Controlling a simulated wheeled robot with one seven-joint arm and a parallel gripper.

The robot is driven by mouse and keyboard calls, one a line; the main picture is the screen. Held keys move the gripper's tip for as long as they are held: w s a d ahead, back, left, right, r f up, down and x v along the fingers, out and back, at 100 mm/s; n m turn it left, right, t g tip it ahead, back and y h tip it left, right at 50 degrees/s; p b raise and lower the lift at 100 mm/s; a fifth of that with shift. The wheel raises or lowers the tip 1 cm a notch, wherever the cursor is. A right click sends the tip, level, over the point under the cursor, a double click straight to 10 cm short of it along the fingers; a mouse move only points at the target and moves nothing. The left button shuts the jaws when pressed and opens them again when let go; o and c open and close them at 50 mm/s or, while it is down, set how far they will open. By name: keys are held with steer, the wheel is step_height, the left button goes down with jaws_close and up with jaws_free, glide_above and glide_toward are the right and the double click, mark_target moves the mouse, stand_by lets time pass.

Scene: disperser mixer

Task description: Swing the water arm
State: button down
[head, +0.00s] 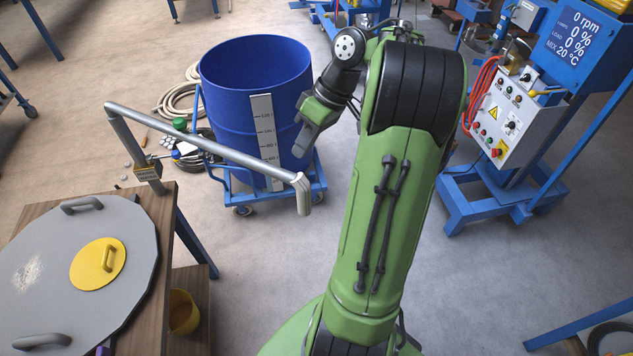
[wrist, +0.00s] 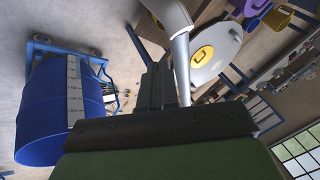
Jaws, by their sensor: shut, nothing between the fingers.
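The water arm (head: 205,142) is a grey pipe on an upright post at the left. It reaches right, across the front of the blue drum in the head view, and ends in a downturned pale spout (head: 303,195). In the wrist view the pipe (wrist: 181,60) runs close beside my fingers on their right. My gripper (head: 302,150) is shut and empty, just above and beyond the spout end in the head view. It also shows in the wrist view (wrist: 153,72). I cannot tell whether the fingers touch the pipe.
The blue drum (head: 235,85) with a level scale stands on a wheeled blue cart behind the pipe. A round grey lid (head: 130,225) with a yellow hatch lies on the wooden table at left. A control box (head: 505,110) stands at right. Floor between is clear.

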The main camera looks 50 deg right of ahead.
steer(key=s+d+f+t+y, duration=0.1)
steer(key=s+d+f, duration=0.4)
steer(key=d, duration=0.4)
steer(key=w+a+f+b, duration=0.1)
steer(key=a+f+b, duration=0.6)
steer(key=a+b, duration=0.1)
steer(key=shift+a+n, duration=0.4)
steer(key=shift+a, duration=0.05)
steer(key=shift+a, duration=0.1)
